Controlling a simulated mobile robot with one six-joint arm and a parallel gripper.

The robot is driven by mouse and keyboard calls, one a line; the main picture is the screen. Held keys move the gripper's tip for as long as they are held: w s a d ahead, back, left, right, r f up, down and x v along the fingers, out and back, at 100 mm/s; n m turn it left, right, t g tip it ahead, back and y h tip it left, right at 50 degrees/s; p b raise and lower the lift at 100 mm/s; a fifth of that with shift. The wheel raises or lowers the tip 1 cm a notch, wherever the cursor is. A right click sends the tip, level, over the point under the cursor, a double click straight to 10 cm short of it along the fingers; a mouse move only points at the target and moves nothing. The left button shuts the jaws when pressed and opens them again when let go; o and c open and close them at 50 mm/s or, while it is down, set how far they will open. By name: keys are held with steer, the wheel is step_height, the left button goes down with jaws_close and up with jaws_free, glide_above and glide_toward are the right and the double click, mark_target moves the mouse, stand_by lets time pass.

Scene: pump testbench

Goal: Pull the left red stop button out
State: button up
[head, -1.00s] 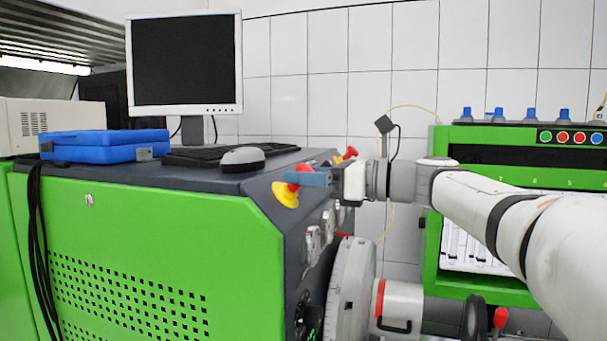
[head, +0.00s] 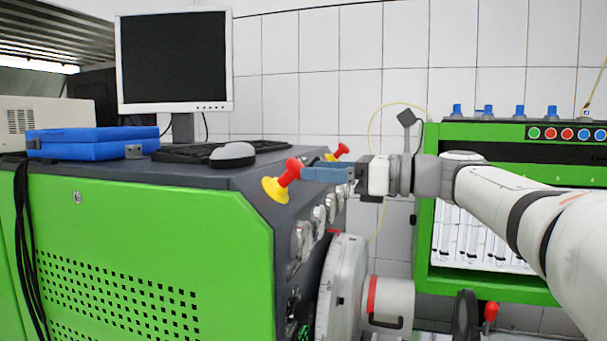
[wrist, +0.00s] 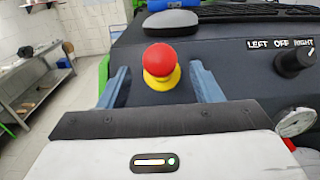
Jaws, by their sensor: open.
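The left red stop button (head: 289,173) sits on a yellow base (head: 274,189) at the sloped upper edge of the green testbench (head: 150,245). In the wrist view the red button (wrist: 160,58) shows between my two blue fingers, with clear gaps on both sides. My gripper (head: 308,173) is open, just right of the red head in the head view. The finger tips are close to the head; whether they touch it cannot be told. A second red stop button (head: 342,150) on a yellow base is farther back, partly hidden by my gripper.
Gauges (head: 302,240) and a large round flange (head: 342,285) are on the bench front below my gripper. A knob (wrist: 294,62) marked LEFT OFF RIGHT is to the right in the wrist view. A mouse (head: 232,155) and keyboard (head: 185,152) lie on top.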

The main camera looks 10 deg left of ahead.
steer(key=d, duration=0.3)
steer(key=shift+s, duration=0.15)
steer(key=s+d+f+n+t+h, duration=0.1)
steer(key=s+d+f+n+h, duration=0.2)
steer(key=f, duration=0.5)
steer(key=s+d+f+n+h, duration=0.2)
steer(key=s+d+f+h, duration=0.15)
steer(key=f, duration=0.45)
steer(key=s+d+f+n+t+h, duration=0.1)
steer(key=s+d+f+n+h, duration=0.2)
steer(key=f, duration=0.5)
steer(key=s+d+f+n+h, duration=0.4)
steer(key=d+f+n, duration=0.1)
steer(key=d+f, duration=0.1)
steer(key=s+d+f+n+h, duration=0.4)
steer(key=s+d+f+n, duration=0.1)
steer(key=f, duration=0.4)
steer(key=shift+s+d+n+g, duration=0.3)
steer(key=shift+d+n, duration=0.2)
steer(key=shift+d, duration=0.25)
